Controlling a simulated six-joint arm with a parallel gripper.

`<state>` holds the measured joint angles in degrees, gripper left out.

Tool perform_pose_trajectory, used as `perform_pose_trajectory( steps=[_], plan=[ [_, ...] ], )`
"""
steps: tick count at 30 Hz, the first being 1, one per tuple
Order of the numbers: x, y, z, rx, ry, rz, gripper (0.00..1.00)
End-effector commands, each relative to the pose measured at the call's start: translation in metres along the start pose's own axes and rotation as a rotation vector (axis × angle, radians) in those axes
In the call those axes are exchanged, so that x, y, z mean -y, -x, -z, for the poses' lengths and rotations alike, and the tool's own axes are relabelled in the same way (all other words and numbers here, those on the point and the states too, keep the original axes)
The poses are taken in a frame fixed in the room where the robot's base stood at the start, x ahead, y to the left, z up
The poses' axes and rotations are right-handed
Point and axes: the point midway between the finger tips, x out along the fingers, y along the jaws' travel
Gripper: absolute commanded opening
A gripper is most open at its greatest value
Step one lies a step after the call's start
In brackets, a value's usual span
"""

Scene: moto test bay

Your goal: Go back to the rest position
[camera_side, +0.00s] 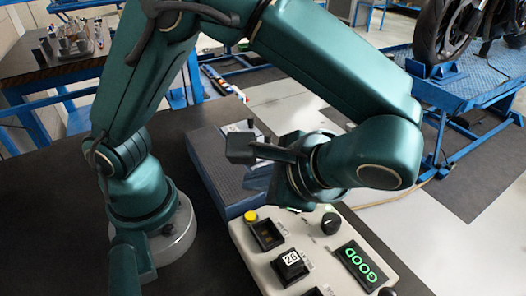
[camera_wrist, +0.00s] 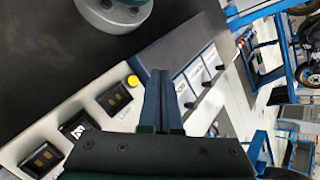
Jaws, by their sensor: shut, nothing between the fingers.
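My gripper (camera_wrist: 162,75) is shut and empty, its two dark blue fingers pressed together in the wrist view. It hangs above the area between the pale test box (camera_side: 243,240) and the dark blue case (camera_side: 205,160). In the side view, my wrist hides part of both. The test box also shows in the wrist view (camera_wrist: 62,113), left of the fingers. A dark block marked 26 (camera_side: 291,265) sits in one of its sockets. The display (camera_side: 361,266) reads GOOD in green.
A yellow button (camera_side: 250,216) and a black knob (camera_side: 331,223) rise from the test box. The dark tabletop (camera_side: 50,230) is bare at left. A cluttered bench (camera_side: 40,72) stands behind, and a motorcycle wheel (camera_side: 443,30) rests on a blue lift at back right.

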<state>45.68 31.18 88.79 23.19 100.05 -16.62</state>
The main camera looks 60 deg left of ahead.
Motion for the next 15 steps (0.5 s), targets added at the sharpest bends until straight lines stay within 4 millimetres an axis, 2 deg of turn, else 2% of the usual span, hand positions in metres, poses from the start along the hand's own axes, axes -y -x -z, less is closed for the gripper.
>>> perform_pose_trajectory(
  steps=[9,12,15],
  plan=[
    [0.002,-0.001,0.000,0.004,0.008,-0.006,0.00],
    [0.015,0.002,-0.002,-0.015,0.064,-0.047,0.00],
    [0.033,0.003,-0.015,-0.034,0.148,-0.113,0.00]
  ],
)
